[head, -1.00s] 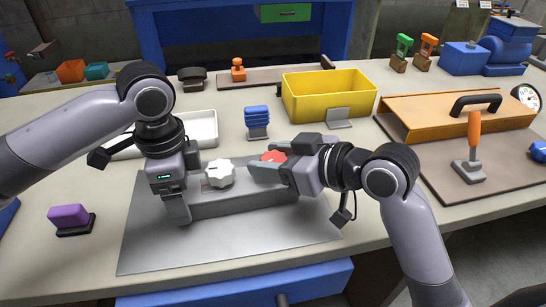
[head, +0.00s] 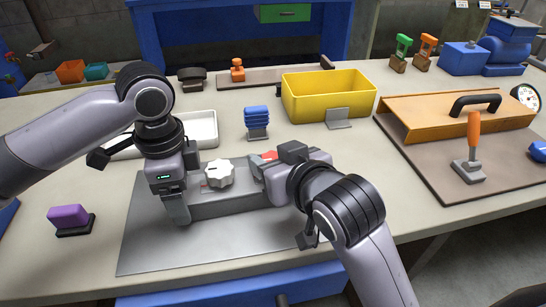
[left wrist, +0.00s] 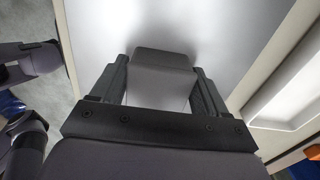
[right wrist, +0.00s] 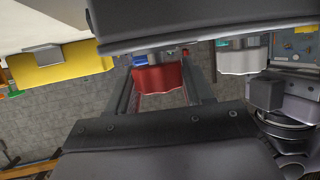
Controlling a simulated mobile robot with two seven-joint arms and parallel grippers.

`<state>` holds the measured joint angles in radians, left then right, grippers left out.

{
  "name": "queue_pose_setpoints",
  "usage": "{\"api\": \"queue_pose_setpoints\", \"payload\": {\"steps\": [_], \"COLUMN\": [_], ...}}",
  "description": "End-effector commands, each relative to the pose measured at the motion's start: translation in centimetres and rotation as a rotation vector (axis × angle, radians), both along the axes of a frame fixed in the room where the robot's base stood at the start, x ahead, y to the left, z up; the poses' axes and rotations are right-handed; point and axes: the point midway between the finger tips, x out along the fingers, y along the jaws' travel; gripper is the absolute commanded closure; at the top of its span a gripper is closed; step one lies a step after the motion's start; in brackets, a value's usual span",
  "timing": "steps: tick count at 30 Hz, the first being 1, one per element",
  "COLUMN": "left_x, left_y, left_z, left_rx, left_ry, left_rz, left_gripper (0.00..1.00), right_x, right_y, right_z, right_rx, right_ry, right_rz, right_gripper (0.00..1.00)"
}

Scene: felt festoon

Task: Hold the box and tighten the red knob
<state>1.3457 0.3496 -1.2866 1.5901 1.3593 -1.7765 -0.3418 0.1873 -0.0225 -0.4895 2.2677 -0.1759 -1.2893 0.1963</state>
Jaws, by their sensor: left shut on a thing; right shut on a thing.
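The grey box (head: 225,205) lies on a metal plate (head: 150,248) and carries a white knob (head: 220,174) and a red knob (head: 268,156). My left gripper (head: 178,212) is shut on the left end of the box; the box end (left wrist: 163,75) shows between its fingers in the left wrist view. My right gripper (head: 262,172) is shut on the red knob. In the right wrist view the red knob (right wrist: 158,78) sits between the fingers. In the head view the right gripper hides most of the red knob and the box's right end.
A purple block (head: 70,217) stands left of the plate. A blue ribbed piece (head: 257,117), a white tray (head: 203,130) and a yellow bin (head: 328,95) stand behind. An orange cover (head: 425,115) and an orange-handled tool (head: 473,135) are at the right.

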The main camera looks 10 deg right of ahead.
Motion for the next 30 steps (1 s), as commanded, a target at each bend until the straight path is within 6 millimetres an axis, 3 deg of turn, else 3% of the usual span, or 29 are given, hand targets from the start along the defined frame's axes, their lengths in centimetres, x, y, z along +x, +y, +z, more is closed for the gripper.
{"api": "queue_pose_setpoints", "payload": {"steps": [11,12,13,23,30], "left_x": [0.0,0.0,0.0,0.0,0.0], "left_y": [0.0,0.0,0.0,0.0,0.0], "left_z": [0.0,0.0,0.0,0.0,0.0], "left_rx": [0.0,0.0,0.0,0.0,0.0], "left_ry": [-0.001,-0.001,-0.001,-0.001,-0.001], "left_rz": [0.0,0.0,0.0,0.0,0.0], "left_gripper": [0.7,0.7,0.7,0.7,0.7], "right_x": [0.0,0.0,0.0,0.0,0.0], "right_y": [0.0,0.0,0.0,0.0,0.0], "right_z": [-0.2,-0.2,-0.2,0.1,3.1], "right_rx": [-0.002,-0.002,-0.003,0.0,0.003], "right_ry": [0.006,0.006,0.004,0.0,-0.005], "right_rz": [-0.004,-0.004,-0.004,-0.003,-0.003], "right_gripper": [0.79,0.36,0.27,0.27,0.27]}}
